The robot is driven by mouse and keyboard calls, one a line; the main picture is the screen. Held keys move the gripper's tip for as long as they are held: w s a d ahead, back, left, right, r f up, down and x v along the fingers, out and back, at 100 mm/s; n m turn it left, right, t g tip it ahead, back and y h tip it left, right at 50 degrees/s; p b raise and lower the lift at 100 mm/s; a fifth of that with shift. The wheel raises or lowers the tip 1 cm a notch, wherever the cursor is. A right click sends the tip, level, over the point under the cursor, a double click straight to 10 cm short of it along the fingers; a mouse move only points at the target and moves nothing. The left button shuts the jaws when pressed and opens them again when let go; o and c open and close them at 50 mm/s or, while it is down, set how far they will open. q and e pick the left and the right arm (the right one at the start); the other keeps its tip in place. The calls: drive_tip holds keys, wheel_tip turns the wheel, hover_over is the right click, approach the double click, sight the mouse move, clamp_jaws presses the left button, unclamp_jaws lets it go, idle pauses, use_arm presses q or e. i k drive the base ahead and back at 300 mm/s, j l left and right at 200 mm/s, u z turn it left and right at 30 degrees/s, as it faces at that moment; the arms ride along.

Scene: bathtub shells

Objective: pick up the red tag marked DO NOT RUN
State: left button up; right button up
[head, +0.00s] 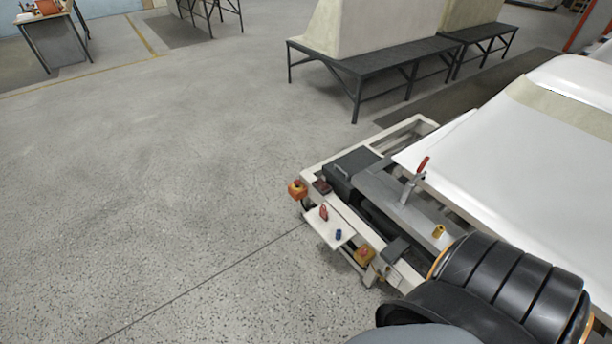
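A small red piece (323,212) rests on a small white shelf (325,229) at the front of the machine frame. It may be the red tag, but it is too small to read any marking. A small blue item (338,235) sits beside it on the same shelf. A black, ribbed part of my own arm fills the lower right corner. Neither gripper's fingers show in this view.
A large white shell (520,140) lies at right. Dark benches (375,66) stand behind. The grey floor at left is clear.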

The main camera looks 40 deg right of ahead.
sight(323, 212)
drive_tip(key=i+z, duration=0.4)
drive_tip(key=i+j+z, duration=0.2)
drive_tip(key=z, duration=0.15)
drive_tip(key=i+j+z, duration=0.65)
drive_tip(key=z, duration=0.15)
drive_tip(key=i+j+z, duration=0.25)
drive_tip(key=j+z, duration=0.15)
drive_tip(key=i+j+z, duration=0.15)
drive_tip(key=j+z, duration=0.2)
drive_tip(key=j, duration=0.2)
drive_tip(key=j+z, duration=0.8)
drive_tip(key=j, duration=0.25)
